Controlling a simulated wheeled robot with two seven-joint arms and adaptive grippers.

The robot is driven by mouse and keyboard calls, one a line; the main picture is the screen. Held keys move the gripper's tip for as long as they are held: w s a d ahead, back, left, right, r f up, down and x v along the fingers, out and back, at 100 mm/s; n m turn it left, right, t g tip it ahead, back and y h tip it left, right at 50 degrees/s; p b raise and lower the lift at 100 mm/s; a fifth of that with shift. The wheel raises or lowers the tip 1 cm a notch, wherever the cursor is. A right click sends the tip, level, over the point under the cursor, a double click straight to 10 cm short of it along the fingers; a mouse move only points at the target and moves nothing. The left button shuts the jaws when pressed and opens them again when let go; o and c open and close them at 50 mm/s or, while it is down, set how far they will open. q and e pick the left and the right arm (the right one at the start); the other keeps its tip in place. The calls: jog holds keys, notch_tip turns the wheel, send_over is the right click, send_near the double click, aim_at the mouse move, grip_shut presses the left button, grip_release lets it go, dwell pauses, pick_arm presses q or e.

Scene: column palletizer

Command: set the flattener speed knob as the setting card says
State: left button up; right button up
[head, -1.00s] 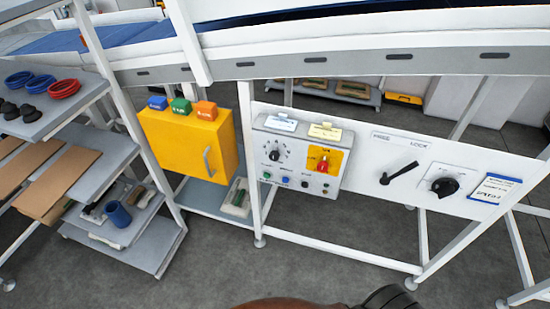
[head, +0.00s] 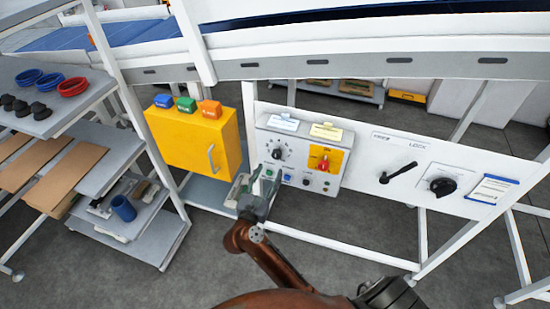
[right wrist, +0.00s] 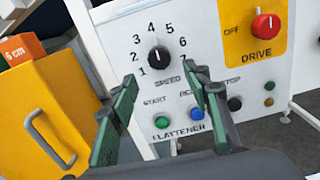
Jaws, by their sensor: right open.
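The black flattener speed knob (head: 277,153) sits on the left of the grey control panel (head: 262,146). In the right wrist view the knob (right wrist: 158,57) has a dial numbered 1 to 7 around it, and its pale mark seems to point up, near 4. A white card (head: 283,123) and a yellowish card (head: 325,131) stand on the panel's top; their text is unreadable, and I cannot tell which is the setting card. My right gripper (head: 265,180) is open and empty, in front of and below the knob, its fingers (right wrist: 164,84) apart. My left gripper is not in view.
Start and other buttons (right wrist: 162,122) lie below the knob. A red drive knob (right wrist: 265,25) on yellow is to its right. A yellow cabinet (head: 190,145) with a handle stands left. A black lever (head: 398,174) and another black knob (head: 443,186) are further right.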

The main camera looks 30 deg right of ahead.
aim_at(275, 157)
jog(key=shift+m, duration=0.3)
jog(key=p+x, duration=0.1)
jog(key=x, duration=0.6)
jog(key=shift+w+d+r+p, duration=0.15)
jog(key=shift+w+p, duration=0.05)
jog(key=shift+p, duration=0.1)
jog(key=shift+c, duration=0.4)
jog(key=c, duration=1.1)
